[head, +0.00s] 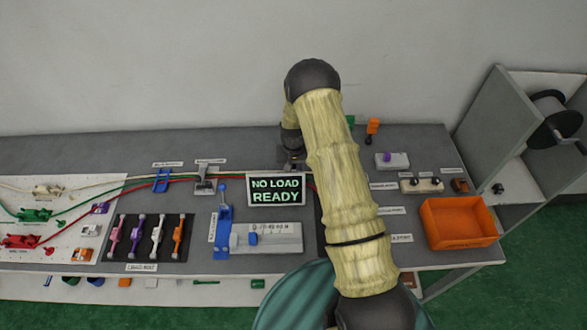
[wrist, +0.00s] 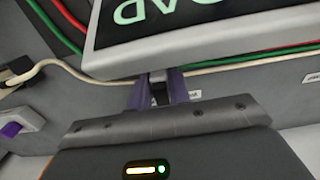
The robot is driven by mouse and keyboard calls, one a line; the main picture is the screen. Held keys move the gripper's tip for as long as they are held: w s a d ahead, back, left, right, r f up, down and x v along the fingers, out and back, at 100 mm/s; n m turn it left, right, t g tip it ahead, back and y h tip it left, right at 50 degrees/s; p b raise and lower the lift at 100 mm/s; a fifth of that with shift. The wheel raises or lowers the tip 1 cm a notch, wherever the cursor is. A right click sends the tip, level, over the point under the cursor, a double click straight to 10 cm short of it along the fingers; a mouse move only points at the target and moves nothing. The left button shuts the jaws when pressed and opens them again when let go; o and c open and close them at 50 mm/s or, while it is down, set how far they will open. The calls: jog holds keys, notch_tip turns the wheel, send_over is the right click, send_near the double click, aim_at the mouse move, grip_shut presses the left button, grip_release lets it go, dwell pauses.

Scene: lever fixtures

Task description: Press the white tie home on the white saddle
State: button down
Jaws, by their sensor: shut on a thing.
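My gripper (wrist: 157,92) shows in the wrist view with its purple fingers shut on a small pale piece (wrist: 158,76), right beside the edge of the sign. Most of that piece is hidden, so I cannot tell for sure that it is the white tie. In the head view my gripper (head: 291,163) is low over the bench behind the sign, its fingertips largely hidden. A white cable (wrist: 222,64) runs past the fingers in the wrist view. I cannot make out the white saddle; the sign and my arm cover that area.
The NO LOAD READY sign (head: 276,190) stands close to my gripper. A blue clamp (head: 222,225), a rack of coloured levers (head: 148,260) and a grey bracket (head: 205,182) are to the left. An orange bin (head: 460,222) and a grey block (head: 392,162) are to the right.

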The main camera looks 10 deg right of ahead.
jog(key=shift+f+b, duration=0.5)
jog(key=shift+f, duration=0.1)
dwell(0.3)
jog(key=c, duration=0.7)
grip_release()
jog(key=shift+c, duration=0.2)
jog(key=shift+s+r, duration=0.1)
jog(key=shift+r, duration=0.15)
jog(key=shift+r+p, duration=1.95)
jog(key=shift+r, duration=1.3)
